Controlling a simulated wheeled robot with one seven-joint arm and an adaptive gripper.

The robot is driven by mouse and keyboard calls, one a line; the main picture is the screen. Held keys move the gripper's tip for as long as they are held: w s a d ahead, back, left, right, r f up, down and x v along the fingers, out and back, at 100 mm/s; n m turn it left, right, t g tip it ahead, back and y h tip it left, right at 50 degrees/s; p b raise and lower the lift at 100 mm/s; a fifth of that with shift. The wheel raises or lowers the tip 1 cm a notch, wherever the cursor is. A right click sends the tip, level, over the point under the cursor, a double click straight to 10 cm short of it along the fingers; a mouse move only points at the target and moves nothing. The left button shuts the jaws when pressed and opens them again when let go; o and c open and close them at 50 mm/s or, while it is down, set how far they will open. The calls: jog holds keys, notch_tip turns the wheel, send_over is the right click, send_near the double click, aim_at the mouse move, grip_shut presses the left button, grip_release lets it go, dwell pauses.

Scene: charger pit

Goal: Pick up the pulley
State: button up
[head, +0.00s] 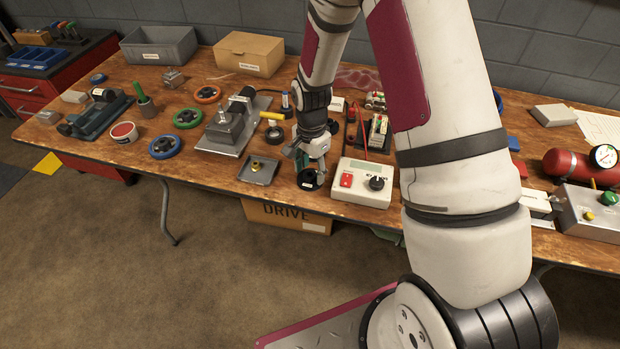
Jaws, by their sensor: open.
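My gripper (308,170) points down near the front edge of the wooden table, in the middle of the head view. It is open. A small dark round piece (309,184), which looks like the pulley, lies on the table directly below the fingers. The fingers and wrist cover part of it. I cannot tell whether the fingers touch it or stand around it.
A metal tray (258,171) lies close on the left, and a white control box (362,182) stands close on the right. Blue (164,146), green (187,118) and orange (207,94) rings lie further left.

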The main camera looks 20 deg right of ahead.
jog(key=shift+f, duration=0.35)
jog(key=shift+c, duration=0.3)
grip_shut()
notch_tip(320, 180, up, 10)
dwell(0.4)
